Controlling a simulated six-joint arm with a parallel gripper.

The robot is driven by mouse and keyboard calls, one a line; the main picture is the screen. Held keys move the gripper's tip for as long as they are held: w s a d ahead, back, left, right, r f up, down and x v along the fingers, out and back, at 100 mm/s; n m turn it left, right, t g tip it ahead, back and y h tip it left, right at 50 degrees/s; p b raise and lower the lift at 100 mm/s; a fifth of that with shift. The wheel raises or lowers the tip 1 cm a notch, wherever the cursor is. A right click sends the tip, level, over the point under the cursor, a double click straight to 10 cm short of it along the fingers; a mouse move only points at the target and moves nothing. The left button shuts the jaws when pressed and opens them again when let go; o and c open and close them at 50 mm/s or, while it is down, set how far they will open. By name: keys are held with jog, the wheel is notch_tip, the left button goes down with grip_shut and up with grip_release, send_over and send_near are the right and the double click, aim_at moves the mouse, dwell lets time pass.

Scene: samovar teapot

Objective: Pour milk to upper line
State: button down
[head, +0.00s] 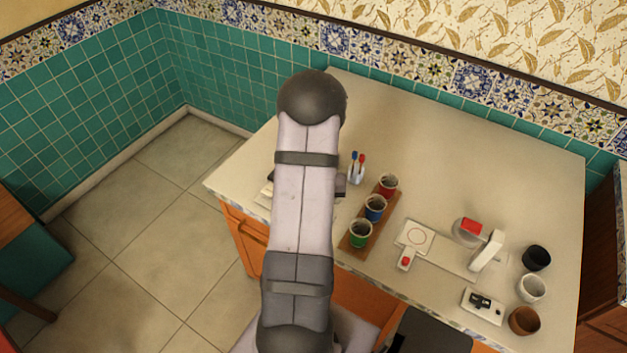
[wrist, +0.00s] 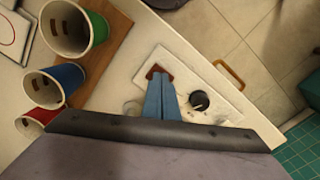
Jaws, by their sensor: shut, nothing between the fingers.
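Three paper cups stand in a row on a wooden board (head: 352,240): red (head: 388,185), blue (head: 375,208) and green (head: 360,233). In the wrist view the green cup (wrist: 72,28), blue cup (wrist: 54,87) and red cup (wrist: 38,121) are at the left, with small brown marks inside the green and blue ones. My gripper (wrist: 160,78) is shut and empty, its blue fingers over a white panel (wrist: 184,75) beside a red-brown piece (wrist: 155,71). The arm hides it in the head view. I cannot identify any milk.
A black knob (wrist: 199,101) sits right of the fingers. A holder (head: 356,175) with red and blue sticks stands behind the cups. A white device (head: 487,250), black cup (head: 536,258), white cup (head: 532,288) and brown cup (head: 524,321) are at the right. The back counter is clear.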

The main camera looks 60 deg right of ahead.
jog(key=shift+r+p, duration=2)
jog(key=shift+r, duration=0.5)
jog(key=s+a+r+g+y, duration=0.1)
jog(key=s+a+g+y, duration=0.35)
jog(key=a, duration=1.05)
jog(key=w+a+r+n+t+h, duration=0.1)
jog(key=w+a+r+n, duration=0.2)
jog(key=a, duration=0.4)
jog(key=w+a+r+n+t+h, duration=0.2)
jog(key=w+a+r+n, duration=0.1)
jog(key=a+r+n, duration=0.2)
jog(key=w+a+r+n+t+h, duration=0.1)
jog(key=a+r+n, duration=0.3)
jog(key=a, duration=0.5)
jog(key=shift+w, duration=0.9)
jog(key=shift+t+h, duration=0.25)
